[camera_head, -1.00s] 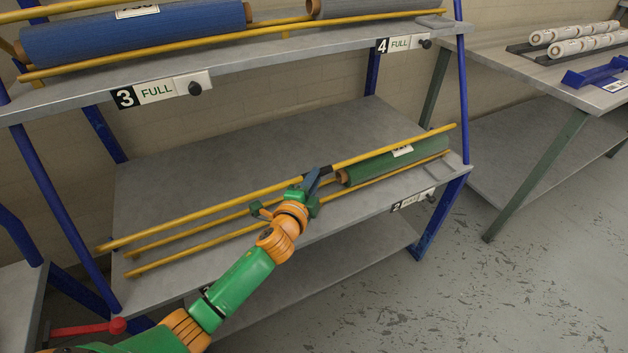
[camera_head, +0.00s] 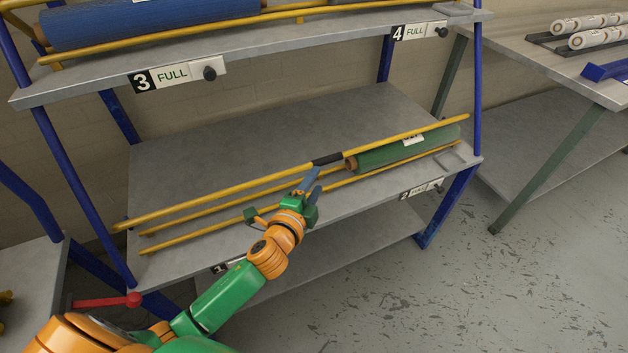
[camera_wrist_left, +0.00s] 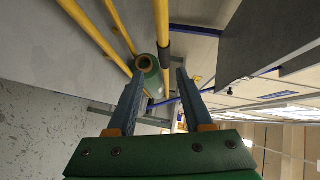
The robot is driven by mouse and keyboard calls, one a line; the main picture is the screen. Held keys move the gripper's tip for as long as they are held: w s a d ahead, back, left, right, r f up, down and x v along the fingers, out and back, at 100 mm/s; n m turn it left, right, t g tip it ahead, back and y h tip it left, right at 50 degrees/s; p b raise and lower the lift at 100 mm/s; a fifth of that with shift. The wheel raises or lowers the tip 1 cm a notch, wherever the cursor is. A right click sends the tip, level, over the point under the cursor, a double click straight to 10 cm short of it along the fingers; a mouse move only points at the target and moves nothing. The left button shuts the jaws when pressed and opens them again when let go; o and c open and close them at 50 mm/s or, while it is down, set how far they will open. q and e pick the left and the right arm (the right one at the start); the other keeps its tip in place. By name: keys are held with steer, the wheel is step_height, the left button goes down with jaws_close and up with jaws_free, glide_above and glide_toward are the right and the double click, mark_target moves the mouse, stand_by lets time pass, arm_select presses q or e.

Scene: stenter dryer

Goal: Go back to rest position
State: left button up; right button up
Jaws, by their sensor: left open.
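My left gripper (camera_head: 309,182) is open and empty in the head view, in front of the lower shelf's yellow rails. Its two blue-grey fingers (camera_wrist_left: 156,95) are spread apart in the left wrist view. The black sleeve (camera_head: 327,159) on the rear yellow rail lies just beyond the fingertips, apart from them as far as I can see. A green roll (camera_head: 405,152) with a brown core lies on the rails to the right; it also shows between the fingers in the left wrist view (camera_wrist_left: 152,80). My right gripper is not in view.
The upper shelf (camera_head: 300,43) holds a blue roll (camera_head: 150,22) above my left arm. Blue rack posts (camera_head: 80,195) stand at the sides. A red lever (camera_head: 108,300) is near my arm at lower left. A table (camera_head: 545,60) with white rolls stands at right. The floor at right is clear.

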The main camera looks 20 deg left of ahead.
arm_select(q)
steer(key=shift+s, duration=0.25)
